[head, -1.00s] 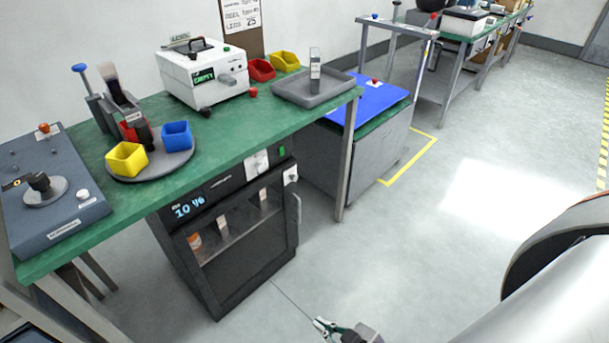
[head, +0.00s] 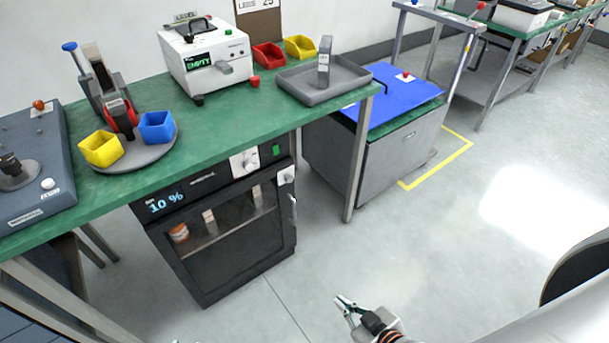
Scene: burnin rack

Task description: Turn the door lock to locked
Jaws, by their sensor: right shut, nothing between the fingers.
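A dark cabinet (head: 168,245) with a glass door (head: 235,240) stands under the green bench, its display reading "10 %". The door looks closed, with a handle (head: 293,210) along its right edge. A small white plate (head: 286,175) at the door's upper right corner looks like the door lock; its knob is too small to read which way it points. My right gripper (head: 344,304) is shut and empty, low over the floor, in front and to the right of the cabinet, apart from it. My left gripper is not in view.
The green bench (head: 215,130) overhangs the cabinet, with its leg (head: 357,170) just right of the door. A grey chest with a blue lid (head: 400,97) stands further right. The floor (head: 450,250) before the cabinet is clear.

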